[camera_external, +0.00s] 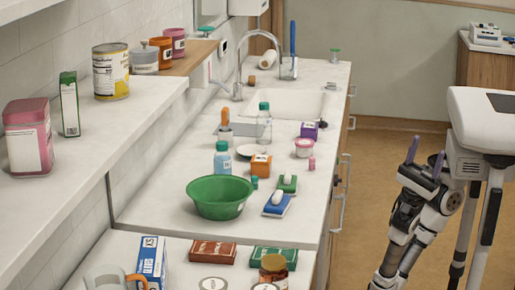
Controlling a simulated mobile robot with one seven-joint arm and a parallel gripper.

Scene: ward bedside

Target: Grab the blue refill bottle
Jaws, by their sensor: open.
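My gripper (427,147) has two purple fingers, spread apart and empty, pointing upward. It is off the counter's right side, over the floor, well apart from the bottle.
A clear bottle with a green cap (264,122) stands behind the blue one. An orange box (261,165), a purple box (309,130) and a pink-lidded tub (304,147) are to the right. A white shelf (90,148) overhangs the left. Cabinet handles protrude along the counter's right side.

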